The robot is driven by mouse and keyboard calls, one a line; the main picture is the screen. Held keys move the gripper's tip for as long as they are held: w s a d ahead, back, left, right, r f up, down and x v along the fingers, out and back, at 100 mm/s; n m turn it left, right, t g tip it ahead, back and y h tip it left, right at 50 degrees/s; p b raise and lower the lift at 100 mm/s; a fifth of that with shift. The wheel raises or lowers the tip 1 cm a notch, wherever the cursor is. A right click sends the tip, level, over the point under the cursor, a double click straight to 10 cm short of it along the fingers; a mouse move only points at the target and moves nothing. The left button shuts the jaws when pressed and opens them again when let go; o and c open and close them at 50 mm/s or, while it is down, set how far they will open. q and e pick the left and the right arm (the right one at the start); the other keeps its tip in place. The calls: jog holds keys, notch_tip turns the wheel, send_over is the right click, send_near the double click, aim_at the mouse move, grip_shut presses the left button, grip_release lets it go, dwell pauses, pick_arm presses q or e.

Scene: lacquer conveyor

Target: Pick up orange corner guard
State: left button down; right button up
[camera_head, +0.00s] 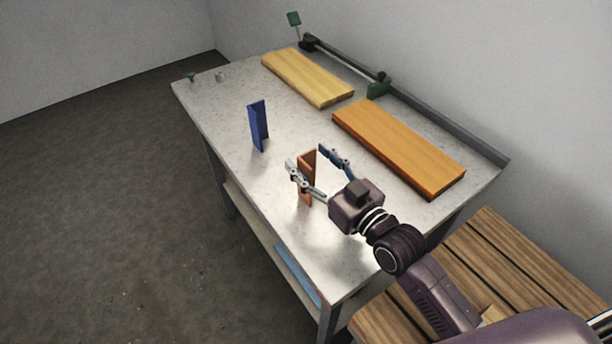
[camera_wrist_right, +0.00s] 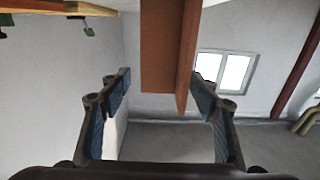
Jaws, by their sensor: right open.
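The orange corner guard (camera_head: 305,164) stands upright on the table, an angled piece with two faces. My right gripper (camera_head: 307,158) is open at the guard, with one finger on each side of it in the head view. In the right wrist view the guard (camera_wrist_right: 160,50) shows between and beyond the open fingers (camera_wrist_right: 162,85); its right edge is close to the right finger. I cannot tell whether either finger touches it. The lower part of the guard is partly hidden by the left finger in the head view. My left gripper is not in view.
A blue corner guard (camera_head: 258,126) stands upright further left on the grey table (camera_head: 221,115). A yellow board (camera_head: 306,77) and an orange-brown board (camera_head: 398,147) lie toward the back, before a rail (camera_head: 345,60) with green parts. A slatted wooden surface (camera_head: 487,258) is at right.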

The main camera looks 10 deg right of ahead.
jog(key=shift+p+x, duration=0.5)
jog(key=shift+x, duration=1.9)
jog(key=shift+c, duration=0.7)
jog(key=c, duration=1.3)
grip_shut()
